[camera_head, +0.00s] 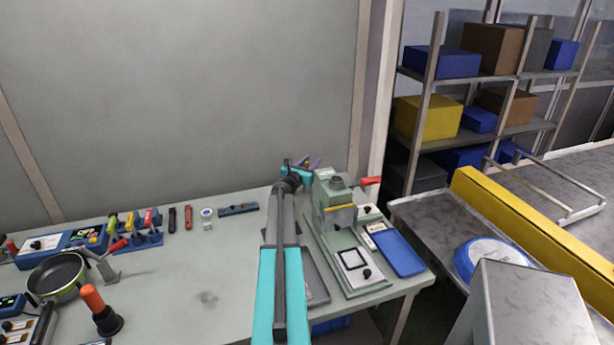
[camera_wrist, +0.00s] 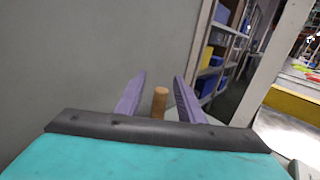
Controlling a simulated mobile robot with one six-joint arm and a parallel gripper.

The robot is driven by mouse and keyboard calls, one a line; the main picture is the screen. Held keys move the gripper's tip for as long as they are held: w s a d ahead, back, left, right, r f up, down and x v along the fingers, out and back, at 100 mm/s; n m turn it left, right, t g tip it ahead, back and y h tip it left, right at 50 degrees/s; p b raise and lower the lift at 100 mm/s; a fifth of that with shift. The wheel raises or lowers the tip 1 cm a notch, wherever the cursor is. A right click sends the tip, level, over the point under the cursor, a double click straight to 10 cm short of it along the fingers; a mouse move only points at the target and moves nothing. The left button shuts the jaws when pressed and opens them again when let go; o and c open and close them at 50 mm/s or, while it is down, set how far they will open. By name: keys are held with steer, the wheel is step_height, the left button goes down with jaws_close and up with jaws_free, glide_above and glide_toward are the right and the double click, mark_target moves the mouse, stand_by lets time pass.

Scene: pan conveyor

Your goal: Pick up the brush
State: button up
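My gripper (camera_head: 309,163) is at the back of the workbench, just behind the green press, with its purple fingers pointing away. In the wrist view my gripper (camera_wrist: 159,76) is open. An upright round wooden handle, likely the brush (camera_wrist: 159,103), stands between the fingers, with a gap showing on each side. Its lower part is hidden behind the dark edge of the gripper body. I cannot make out the brush in the head view, where my arm and gripper cover that spot.
The green press (camera_head: 343,225) with a red handle stands right of my arm on the workbench (camera_head: 190,285). A blue tray (camera_head: 398,252) lies right of it. A pan (camera_head: 57,275) and several tools are at the left. The wall is close behind. The conveyor (camera_head: 425,215) is at the right.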

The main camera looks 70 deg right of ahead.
steer(key=shift+c, duration=0.3)
jaws_close()
stand_by(0.5)
step_height(320, 180, up, 10)
steer(key=b, duration=0.1)
stand_by(0.5)
stand_by(0.5)
